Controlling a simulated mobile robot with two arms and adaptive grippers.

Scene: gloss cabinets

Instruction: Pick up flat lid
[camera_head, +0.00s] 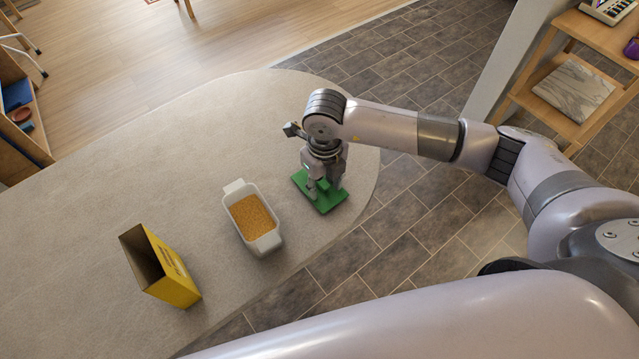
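The flat lid (327,204) is green and lies on the grey countertop near its right edge. A raised green part, perhaps its handle, shows in the middle. My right gripper (323,187) points down directly over the lid, with its fingertips at the raised part. The fingers hide some of the lid. I cannot tell whether they are closed on it. My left gripper is not in view.
A white dish (273,242) of orange grains stands just left of the lid. An open yellow box (176,283) stands further left and nearer. The countertop (130,170) is clear at the back left. A wooden shelf (545,110) stands at the far right.

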